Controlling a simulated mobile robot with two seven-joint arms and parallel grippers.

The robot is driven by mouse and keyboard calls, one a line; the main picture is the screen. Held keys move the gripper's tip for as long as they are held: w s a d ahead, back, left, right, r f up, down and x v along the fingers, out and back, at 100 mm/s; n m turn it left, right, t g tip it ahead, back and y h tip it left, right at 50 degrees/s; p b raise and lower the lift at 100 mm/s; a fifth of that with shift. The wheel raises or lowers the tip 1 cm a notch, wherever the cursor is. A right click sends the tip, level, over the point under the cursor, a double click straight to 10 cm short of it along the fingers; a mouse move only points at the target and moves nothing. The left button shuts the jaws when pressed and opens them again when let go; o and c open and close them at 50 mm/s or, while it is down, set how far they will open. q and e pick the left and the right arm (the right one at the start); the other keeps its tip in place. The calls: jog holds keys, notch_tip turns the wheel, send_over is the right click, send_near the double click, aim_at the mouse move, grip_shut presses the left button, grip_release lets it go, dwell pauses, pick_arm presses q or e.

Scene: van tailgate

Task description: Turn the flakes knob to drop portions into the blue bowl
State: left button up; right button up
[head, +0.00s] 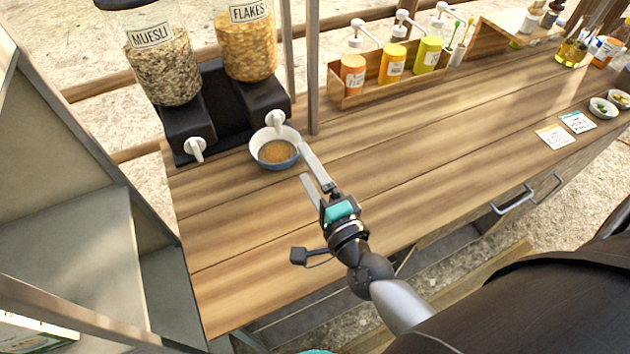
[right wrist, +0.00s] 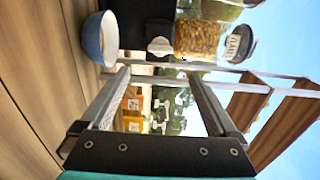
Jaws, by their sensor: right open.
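The flakes dispenser (head: 248,48) stands at the back left with its white knob (head: 275,119) low on the black base. The knob also shows in the right wrist view (right wrist: 160,47). The blue bowl (head: 262,160), white inside, sits on the counter under the flakes outlet with brown contents (head: 278,152); it also shows in the right wrist view (right wrist: 93,40). My right gripper (head: 303,162) is open and empty, just in front and to the right of the bowl. In the wrist view the knob lies beyond and between its fingertips. My left gripper is not in view.
The muesli dispenser (head: 160,70) stands left of the flakes, with its own white knob (head: 195,148). A wooden rack (head: 350,101) of pump bottles stands at the back behind an upright post (head: 312,60). Cards (head: 577,122) and small bowls (head: 603,108) lie far right. The middle counter is clear.

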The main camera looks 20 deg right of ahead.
jog(key=shift+s, duration=1.35)
